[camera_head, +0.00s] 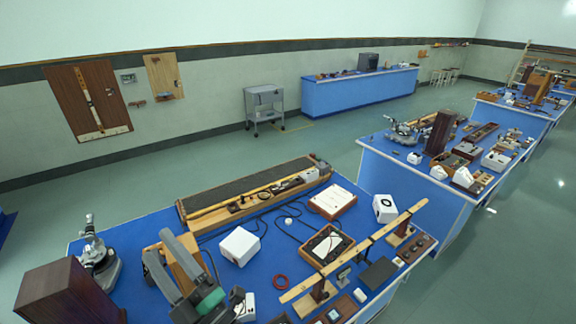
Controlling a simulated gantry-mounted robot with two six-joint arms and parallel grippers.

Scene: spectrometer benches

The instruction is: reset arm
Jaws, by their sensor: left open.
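My left gripper (160,248) is in the head view at the lower left, over the near blue bench (135,237). Its two grey fingers are spread apart and point up the picture. A light wooden piece (183,262) shows between and behind the fingers; I cannot tell whether they touch it. The green and dark body of the gripper hides part of the bench. My right gripper is not in view.
Near the gripper stand a brown wooden box (66,290), a metal spectrometer (97,258) and a white box (239,246). A long slotted wooden apparatus (250,190) lies behind. A metre-stick beam (350,250) stands to the right. Other benches stand further back.

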